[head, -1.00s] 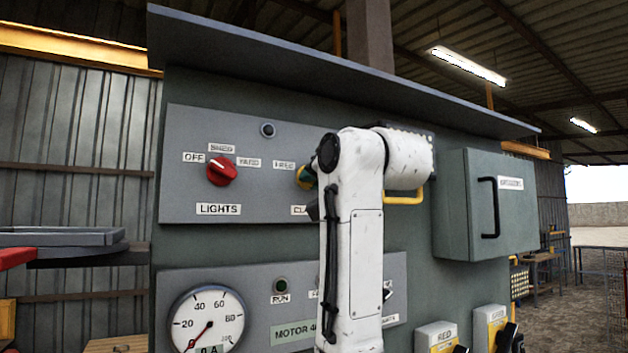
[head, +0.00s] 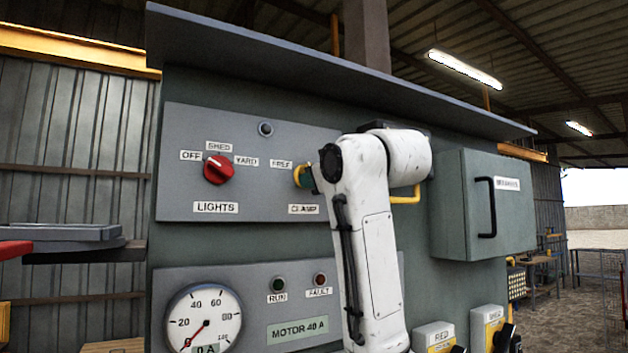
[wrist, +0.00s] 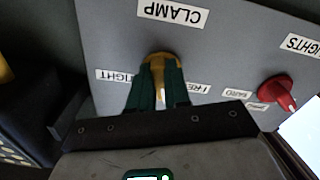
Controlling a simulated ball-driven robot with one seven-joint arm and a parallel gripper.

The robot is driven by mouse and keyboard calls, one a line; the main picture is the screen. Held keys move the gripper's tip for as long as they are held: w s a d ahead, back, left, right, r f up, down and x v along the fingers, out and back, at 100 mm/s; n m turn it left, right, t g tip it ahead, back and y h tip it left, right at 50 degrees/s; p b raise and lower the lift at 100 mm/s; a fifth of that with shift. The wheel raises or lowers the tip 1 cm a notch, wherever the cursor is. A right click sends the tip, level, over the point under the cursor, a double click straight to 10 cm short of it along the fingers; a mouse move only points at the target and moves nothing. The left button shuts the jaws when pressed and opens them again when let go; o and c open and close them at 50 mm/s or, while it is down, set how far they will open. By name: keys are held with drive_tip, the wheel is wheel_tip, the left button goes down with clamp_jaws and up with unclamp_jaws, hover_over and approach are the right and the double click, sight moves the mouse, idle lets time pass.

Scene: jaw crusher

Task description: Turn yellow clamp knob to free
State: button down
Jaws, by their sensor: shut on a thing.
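The yellow clamp knob (wrist: 160,57) is on the grey panel below the upside-down CLAMP label (wrist: 172,12) in the wrist view. My gripper (wrist: 162,74) is shut on it, with one green finger on each side. A pale strip on the knob shows between the fingers. A label ending in IGHT (wrist: 118,76) is left of the knob and the FREE label (wrist: 199,88) is right of it. In the head view only the yellow knob's left edge (head: 297,174) shows beside a green finger; my arm hides the rest. The knob's exact angle is hard to tell.
The red LIGHTS knob (head: 218,169) is on the same panel to the left, and it also shows in the wrist view (wrist: 278,92). A breaker box (head: 484,205) with a black handle juts out on the right. A roof plate (head: 330,75) overhangs the panel.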

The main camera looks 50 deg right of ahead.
drive_tip(key=shift+d+r+n, duration=0.1)
drive_tip(key=shift+n, duration=1.8)
drive_tip(key=shift+d+r+n, duration=0.1)
drive_tip(key=shift+n, duration=1.8)
drive_tip(key=c, duration=1.1)
unclamp_jaws()
drive_tip(key=b+v, duration=0.4)
drive_tip(key=v, duration=0.7)
drive_tip(key=shift+w, duration=0.1)
